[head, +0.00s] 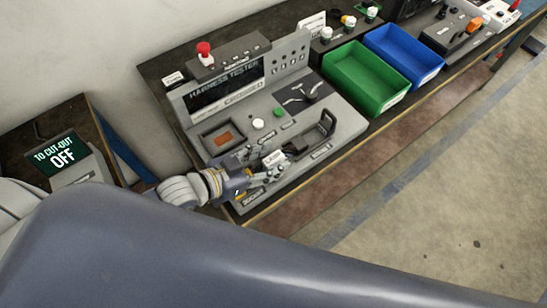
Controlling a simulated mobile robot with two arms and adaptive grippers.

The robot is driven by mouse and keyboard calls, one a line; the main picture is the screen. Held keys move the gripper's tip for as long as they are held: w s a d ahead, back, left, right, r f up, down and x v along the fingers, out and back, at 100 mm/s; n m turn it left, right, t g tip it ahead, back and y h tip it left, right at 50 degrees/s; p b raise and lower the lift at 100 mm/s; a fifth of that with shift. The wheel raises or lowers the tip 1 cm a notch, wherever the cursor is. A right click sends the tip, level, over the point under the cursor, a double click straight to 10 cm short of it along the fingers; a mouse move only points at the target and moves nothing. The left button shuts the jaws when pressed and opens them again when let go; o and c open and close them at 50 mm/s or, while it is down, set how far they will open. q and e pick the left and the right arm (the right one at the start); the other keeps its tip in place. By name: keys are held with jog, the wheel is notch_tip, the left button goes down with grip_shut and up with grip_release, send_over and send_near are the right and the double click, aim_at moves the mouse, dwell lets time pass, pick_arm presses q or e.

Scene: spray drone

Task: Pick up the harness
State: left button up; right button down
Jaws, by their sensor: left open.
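The harness tester (228,95) is a grey sloped bench unit, and its dark screen reads "HARNESS TESTER" and "CROSSED". A small dark cable-like piece with pale parts (297,100), possibly the harness, lies on a dark patch at the tester's upper right. It is too small to tell for sure. My left gripper (277,168) is open over the tester's lower front edge, by a small white label. The gripper hides part of the panel there, and I cannot tell whether anything lies between its fingers. My right gripper is not in view.
A black handle-like bracket (326,124) stands right of my left gripper. A green bin (366,80) and a blue bin (404,57) stand farther right. A red-topped control box (204,50) is behind the tester. A "TO CUT-OUT OFF" sign (62,152) stands left.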

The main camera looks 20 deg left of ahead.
pick_arm(q)
jog(key=shift+c, duration=0.3)
grip_shut()
